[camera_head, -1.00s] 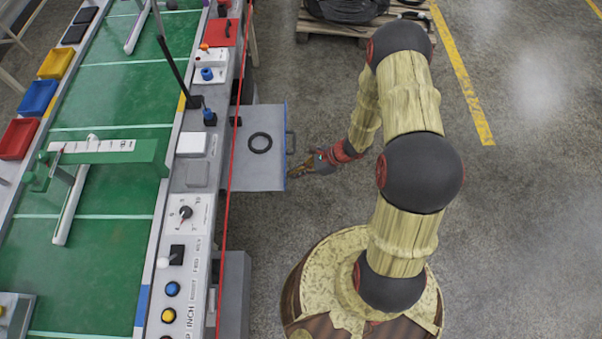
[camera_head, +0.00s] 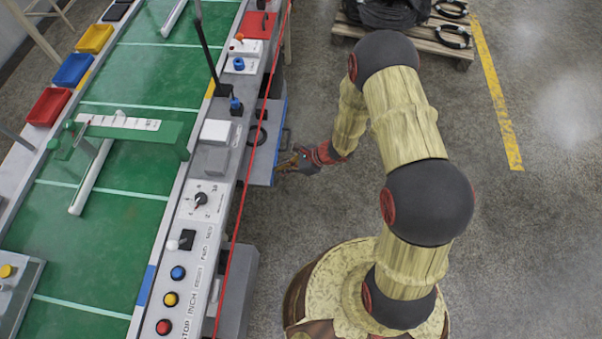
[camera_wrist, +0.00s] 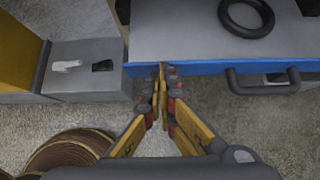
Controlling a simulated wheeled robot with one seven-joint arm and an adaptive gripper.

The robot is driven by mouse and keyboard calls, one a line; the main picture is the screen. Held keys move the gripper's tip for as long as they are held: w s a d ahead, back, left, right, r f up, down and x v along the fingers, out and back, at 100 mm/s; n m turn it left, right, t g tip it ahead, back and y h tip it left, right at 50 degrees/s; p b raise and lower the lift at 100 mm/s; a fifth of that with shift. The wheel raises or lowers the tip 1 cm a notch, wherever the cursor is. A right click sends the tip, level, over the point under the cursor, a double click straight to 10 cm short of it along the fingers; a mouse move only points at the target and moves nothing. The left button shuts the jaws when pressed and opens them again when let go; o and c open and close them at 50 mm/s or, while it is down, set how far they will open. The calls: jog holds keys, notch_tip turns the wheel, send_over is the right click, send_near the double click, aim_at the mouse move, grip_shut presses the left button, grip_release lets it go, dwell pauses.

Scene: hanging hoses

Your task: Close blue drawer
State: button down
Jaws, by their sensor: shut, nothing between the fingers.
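The blue drawer (camera_head: 261,170) sticks out partway from under the right side of the bench in the head view. In the wrist view its blue front edge (camera_wrist: 205,68) runs across the upper middle, with a dark handle (camera_wrist: 264,82) on it. A black ring (camera_wrist: 246,16) lies inside the drawer. My gripper (camera_head: 284,168) is at the near end of the drawer front in the head view. In the wrist view my gripper (camera_wrist: 161,72) is shut and empty, its fingertips at the blue front left of the handle. They appear to touch it.
A grey box (camera_wrist: 86,70) stands left of the drawer. The bench (camera_head: 210,160) carries a control panel and a green conveyor. A red cord (camera_head: 252,160) runs along its side. Open floor (camera_head: 520,250) lies to the right, with a pallet (camera_head: 420,38) behind.

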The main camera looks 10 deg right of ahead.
aim_at(257, 172)
jog(key=w+a, duration=0.1)
jog(key=a, duration=0.2)
jog(key=w+a+b, duration=0.1)
jog(key=a, duration=0.2)
jog(key=w+a, duration=0.1)
jog(key=a, duration=0.2)
jog(key=shift+a+b, duration=0.2)
jog(key=shift+b, duration=0.1)
